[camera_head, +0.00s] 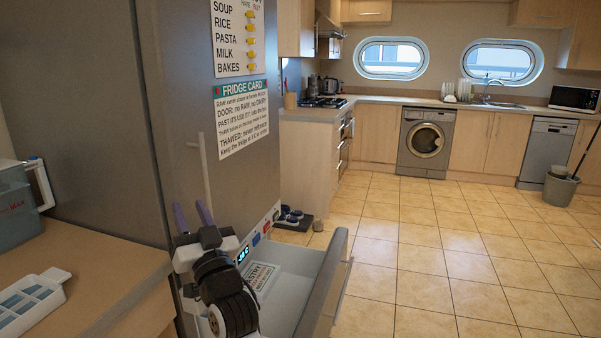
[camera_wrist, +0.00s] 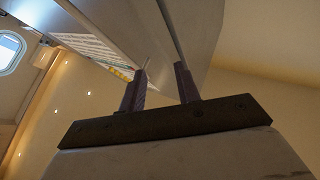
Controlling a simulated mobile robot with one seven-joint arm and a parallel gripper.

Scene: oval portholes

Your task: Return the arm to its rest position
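My gripper (camera_head: 194,216) is at the lower left of the head view, in front of the tall grey fridge (camera_head: 105,95). Its two purple fingers point up and stand apart with a gap between them. In the wrist view my gripper (camera_wrist: 160,88) also shows both fingers apart with nothing held between them. The fridge door edge and a vertical handle (camera_head: 204,168) are close beyond the fingers. I cannot tell whether the fingers touch the fridge. My black and white wrist hangs below, beside the open drawer.
A pulled-out drawer (camera_head: 336,275) stands open just right of my arm, with a printed card inside. The tiled floor (camera_head: 450,250) to the right is clear.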

